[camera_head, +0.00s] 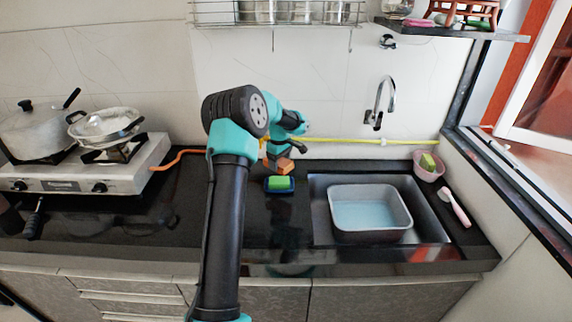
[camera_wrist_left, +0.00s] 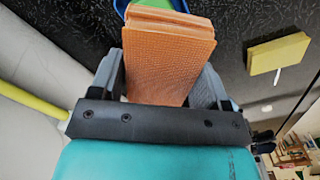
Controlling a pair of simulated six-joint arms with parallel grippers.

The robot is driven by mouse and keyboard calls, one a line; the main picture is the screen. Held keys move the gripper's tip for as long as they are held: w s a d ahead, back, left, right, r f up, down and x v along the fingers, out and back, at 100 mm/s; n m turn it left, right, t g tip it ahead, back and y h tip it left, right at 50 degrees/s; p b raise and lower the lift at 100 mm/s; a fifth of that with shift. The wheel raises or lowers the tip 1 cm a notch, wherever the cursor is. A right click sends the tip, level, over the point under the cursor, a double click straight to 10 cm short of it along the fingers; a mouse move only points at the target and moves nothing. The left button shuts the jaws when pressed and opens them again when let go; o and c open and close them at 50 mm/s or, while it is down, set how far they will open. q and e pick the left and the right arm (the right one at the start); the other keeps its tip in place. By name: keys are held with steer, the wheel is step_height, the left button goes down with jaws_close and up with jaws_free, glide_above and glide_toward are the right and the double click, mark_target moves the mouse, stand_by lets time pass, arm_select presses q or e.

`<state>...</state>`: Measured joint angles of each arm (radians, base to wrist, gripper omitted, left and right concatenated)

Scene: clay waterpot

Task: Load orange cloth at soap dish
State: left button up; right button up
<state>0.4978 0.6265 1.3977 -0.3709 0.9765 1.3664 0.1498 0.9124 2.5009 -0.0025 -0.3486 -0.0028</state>
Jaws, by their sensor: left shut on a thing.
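The orange cloth (camera_head: 285,165) is a folded block, just behind the soap dish in the head view. My left gripper (camera_head: 273,156) is shut on it. In the left wrist view the cloth (camera_wrist_left: 168,55) sits between the two fingers of the gripper (camera_wrist_left: 160,85) and sticks out past them. The soap dish (camera_head: 279,190) is dark blue, with a green block (camera_head: 279,182) on it. A blue edge and green patch show beyond the cloth in the wrist view. I cannot tell whether the cloth touches the dish. My right gripper is not in view.
A sink holds a tub of water (camera_head: 370,212) right of the dish. A pink bowl (camera_head: 428,173) and pink brush (camera_head: 455,207) lie farther right. A stove (camera_head: 80,165) with pots stands left. A yellow hose (camera_head: 375,141) runs along the back wall.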

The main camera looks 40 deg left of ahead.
mark_target(280, 181)
arm_select(q)
steer(key=shift+f, duration=0.15)
steer(key=shift+f, duration=2.85)
steer(key=shift+d+f, duration=0.1)
steer(key=shift+f, duration=0.55)
stand_by(0.5)
steer(key=shift+r, duration=0.1)
steer(key=shift+r, duration=3.5)
